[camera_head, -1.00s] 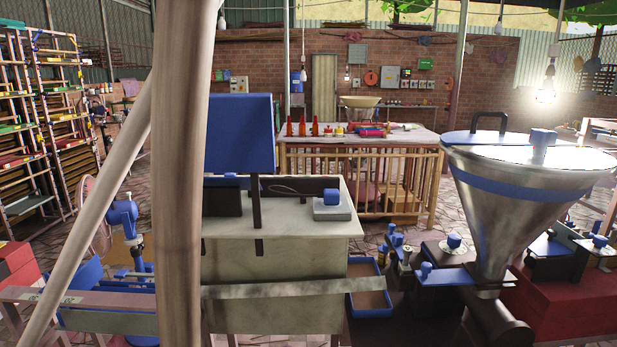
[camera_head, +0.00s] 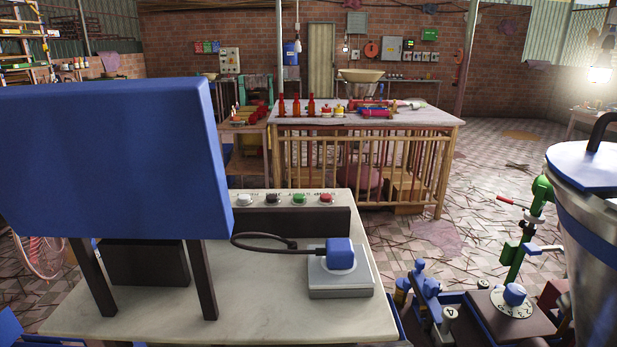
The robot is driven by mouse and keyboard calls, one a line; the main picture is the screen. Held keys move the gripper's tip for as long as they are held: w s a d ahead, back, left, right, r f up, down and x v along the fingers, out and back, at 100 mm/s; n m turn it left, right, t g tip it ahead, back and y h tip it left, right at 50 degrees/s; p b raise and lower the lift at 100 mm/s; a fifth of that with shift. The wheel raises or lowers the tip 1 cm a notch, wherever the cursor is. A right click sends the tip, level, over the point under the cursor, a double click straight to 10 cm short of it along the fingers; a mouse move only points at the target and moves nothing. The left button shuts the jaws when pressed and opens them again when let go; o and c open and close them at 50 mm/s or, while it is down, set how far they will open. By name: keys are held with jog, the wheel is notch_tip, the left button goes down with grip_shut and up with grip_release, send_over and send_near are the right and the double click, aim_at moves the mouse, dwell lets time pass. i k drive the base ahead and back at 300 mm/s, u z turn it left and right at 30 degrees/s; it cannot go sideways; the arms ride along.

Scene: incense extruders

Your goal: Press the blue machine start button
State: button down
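A machine with a large blue panel (camera_head: 115,150) on two dark legs stands close in front of me, on a pale cabinet top (camera_head: 250,300). At the far edge of the top is a row of small buttons: a white one (camera_head: 245,199), a black one (camera_head: 272,199), a green one (camera_head: 299,199) and a red one (camera_head: 326,198). The labels by them are too small to read. A blue knob-like block (camera_head: 340,253) sits on a grey box (camera_head: 340,280) at the right of the top, with a black cable running to it. My gripper is not in view.
A metal hopper (camera_head: 600,240) with a blue lid stands close at the right. A wooden-railed table (camera_head: 430,119) stands beyond. Open paved floor (camera_head: 500,190) lies to the right of it.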

aim_at(298, 198)
jog(key=i, duration=0.9)
jog(key=u, duration=0.05)
